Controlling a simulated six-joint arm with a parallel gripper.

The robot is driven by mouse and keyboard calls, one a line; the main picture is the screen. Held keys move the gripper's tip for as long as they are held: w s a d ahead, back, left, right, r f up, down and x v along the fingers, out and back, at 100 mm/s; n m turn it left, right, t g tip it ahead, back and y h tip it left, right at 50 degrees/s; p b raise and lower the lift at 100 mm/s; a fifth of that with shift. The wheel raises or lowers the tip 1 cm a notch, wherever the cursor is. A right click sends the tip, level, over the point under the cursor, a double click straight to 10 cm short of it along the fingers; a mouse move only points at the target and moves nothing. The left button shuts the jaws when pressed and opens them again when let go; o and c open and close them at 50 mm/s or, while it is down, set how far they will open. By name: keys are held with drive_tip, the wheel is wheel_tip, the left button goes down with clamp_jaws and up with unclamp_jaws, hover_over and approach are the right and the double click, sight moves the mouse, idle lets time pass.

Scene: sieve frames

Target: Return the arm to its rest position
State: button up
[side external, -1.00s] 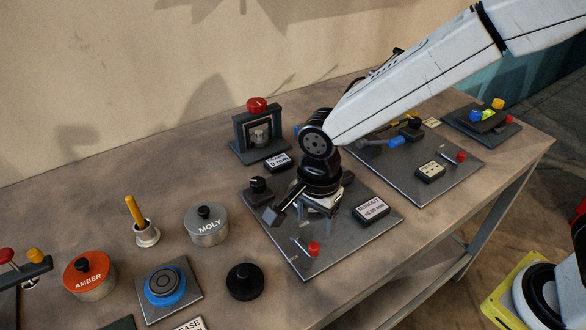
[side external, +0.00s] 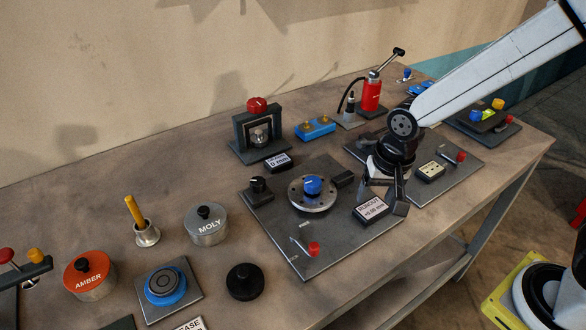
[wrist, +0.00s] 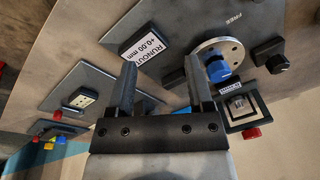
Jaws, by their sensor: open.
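My gripper (side external: 384,198) is open and empty. In the side view it hangs above the gap between the runout plate and the plate to its right, close to the runout display (side external: 371,208). In the wrist view the two fingers of my gripper (wrist: 160,90) stand apart with nothing between them. The runout plate (side external: 335,245) carries a silver disc (side external: 311,203) with a blue knob (side external: 312,184), left of my gripper. The blue knob also shows in the wrist view (wrist: 218,70). The display reads +0.00 mm.
A red hand pump (side external: 371,96) with a raised handle stands behind my gripper. A blue block (side external: 315,128) and a dark press frame (side external: 258,135) stand at the back. The MOLY tin (side external: 206,226) and AMBER tin (side external: 90,279) are at left. Bare table shows at the front right.

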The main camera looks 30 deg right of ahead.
drive_tip(key=s+d+n+t, duration=0.1)
drive_tip(key=s+d+n, duration=0.3)
drive_tip(key=d+n, duration=0.2)
drive_tip(key=shift+s+d+f, duration=0.25)
drive_tip(key=shift+d, duration=0.55)
idle(0.4)
